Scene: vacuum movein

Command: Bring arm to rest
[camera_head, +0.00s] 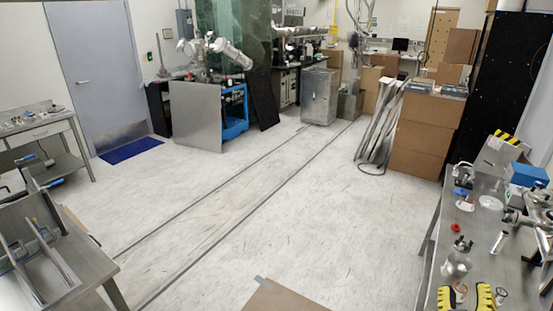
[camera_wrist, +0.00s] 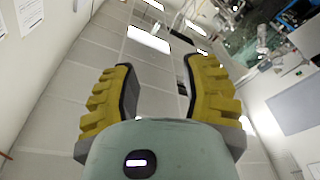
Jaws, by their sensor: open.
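My gripper (camera_head: 465,293) shows at the bottom right of the head view, in front of the right-hand metal table. Its two ribbed yellow fingers stand apart. The wrist view also shows my gripper (camera_wrist: 158,65), with the yellow fingers spread wide and nothing between them. Behind the fingers are the ceiling panels (camera_wrist: 90,85) and lights, so the gripper points upward. Most of the arm is out of view.
The right metal table (camera_head: 430,255) holds several parts and a blue box (camera_head: 528,175). A metal bench (camera_head: 85,270) stands at the left front. Cardboard boxes (camera_head: 420,150) are stacked at the back right. The middle floor (camera_head: 290,190) is clear.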

